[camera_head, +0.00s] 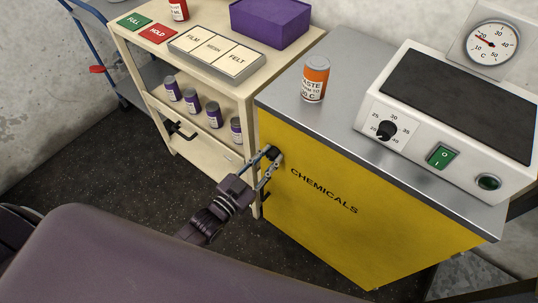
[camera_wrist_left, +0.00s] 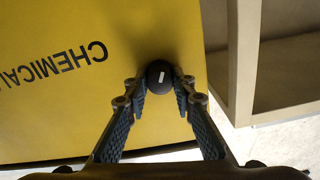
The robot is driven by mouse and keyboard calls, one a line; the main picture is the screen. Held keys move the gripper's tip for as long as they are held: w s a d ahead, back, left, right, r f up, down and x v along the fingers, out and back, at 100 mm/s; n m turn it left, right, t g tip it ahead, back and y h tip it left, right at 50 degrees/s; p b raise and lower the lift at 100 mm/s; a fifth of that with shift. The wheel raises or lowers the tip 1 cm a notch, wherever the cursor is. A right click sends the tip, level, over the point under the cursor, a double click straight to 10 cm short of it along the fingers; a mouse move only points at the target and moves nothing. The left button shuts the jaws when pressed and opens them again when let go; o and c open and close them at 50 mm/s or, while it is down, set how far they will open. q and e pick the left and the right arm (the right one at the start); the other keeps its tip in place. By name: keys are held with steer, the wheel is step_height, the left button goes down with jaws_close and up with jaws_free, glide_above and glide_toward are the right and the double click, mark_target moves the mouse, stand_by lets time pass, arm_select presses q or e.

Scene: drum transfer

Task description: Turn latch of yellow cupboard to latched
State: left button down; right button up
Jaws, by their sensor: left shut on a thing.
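The yellow cupboard (camera_head: 345,225), marked CHEMICALS, stands at the centre right with its door closed flush as far as I can see. Its latch is a round black knob (camera_head: 273,152) near the door's upper left corner; it also shows in the left wrist view (camera_wrist_left: 160,76) with a short white mark, nearly upright in that picture. My left gripper (camera_head: 266,160) is shut on the knob, one finger on each side; its fingertips also show in the wrist view (camera_wrist_left: 160,90). The latch's catch is hidden. My right gripper is not in view.
A cream shelf unit (camera_head: 205,100) with several purple jars stands left of the cupboard. On the grey cupboard top are an orange waste can (camera_head: 314,78) and a white hotplate device (camera_head: 450,110). A blue trolley (camera_head: 90,40) is at the far left. Dark floor (camera_head: 90,165) lies open.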

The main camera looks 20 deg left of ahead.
arm_select(q)
steer(key=m, duration=0.6)
steer(key=shift+m+p, duration=0.3)
steer(key=m, duration=0.6)
steer(key=shift+d+f+b, duration=0.1)
steer(key=shift+b, duration=0.3)
steer(key=c, duration=1.6)
jaws_free()
steer(key=shift+s, duration=0.1)
steer(key=v, duration=1.2)
